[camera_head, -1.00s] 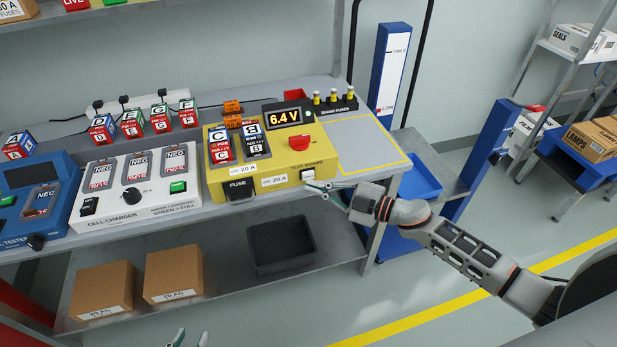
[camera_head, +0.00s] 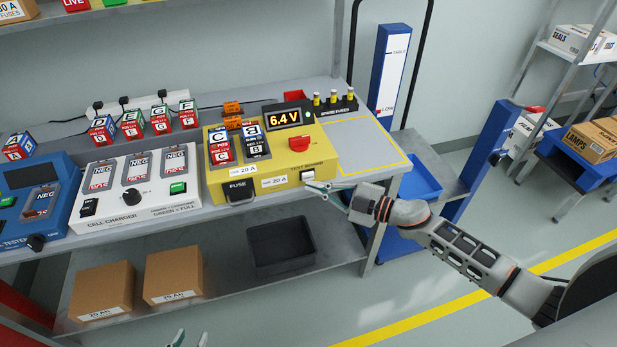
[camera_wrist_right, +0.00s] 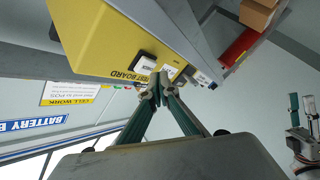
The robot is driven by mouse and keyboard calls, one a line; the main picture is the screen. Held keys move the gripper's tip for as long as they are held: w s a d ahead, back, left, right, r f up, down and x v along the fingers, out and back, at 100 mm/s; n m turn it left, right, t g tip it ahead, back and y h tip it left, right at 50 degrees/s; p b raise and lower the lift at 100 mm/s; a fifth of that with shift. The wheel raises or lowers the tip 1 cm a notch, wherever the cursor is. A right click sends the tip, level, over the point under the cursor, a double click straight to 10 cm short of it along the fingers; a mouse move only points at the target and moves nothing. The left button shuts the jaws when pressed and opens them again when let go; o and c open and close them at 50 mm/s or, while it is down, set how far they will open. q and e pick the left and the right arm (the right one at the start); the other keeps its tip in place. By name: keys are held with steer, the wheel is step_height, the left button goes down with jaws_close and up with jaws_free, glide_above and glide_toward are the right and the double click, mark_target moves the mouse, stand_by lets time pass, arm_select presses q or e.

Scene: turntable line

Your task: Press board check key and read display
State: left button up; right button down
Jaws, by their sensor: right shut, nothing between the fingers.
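The yellow test board (camera_head: 215,191) stands on the bench, with two cells, C (camera_head: 220,150) and B (camera_head: 256,146), in its bays. Its display (camera_head: 284,118) is lit and reads 6.4 V. The white check key (camera_head: 308,173) is on the board's front face at the right; it also shows in the right wrist view (camera_wrist_right: 144,62). My right gripper (camera_head: 318,187) is shut and empty, its fingertips (camera_wrist_right: 160,78) at the key's lower edge. I cannot tell whether they touch it. My left gripper (camera_head: 190,339) shows only its two spread fingertips at the bottom edge.
A red knob (camera_head: 299,144) and a black fuse holder (camera_head: 239,191) are on the board. The white cell charger (camera_head: 150,205) stands to its left, and spare fuses (camera_head: 334,101) behind it. A yellow-outlined area (camera_head: 365,145) to the right is clear. A dark bin (camera_head: 281,250) sits below.

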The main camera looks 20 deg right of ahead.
steer(key=shift+w, duration=0.1)
stand_by(0.4)
steer(key=shift+w, duration=0.35)
steer(key=shift+w, duration=0.45)
stand_by(0.9)
steer(key=shift+s+p, duration=0.5)
steer(key=shift+s, duration=0.4)
steer(key=s+p, duration=0.2)
steer(key=s, duration=0.3)
steer(key=shift+d, duration=0.1)
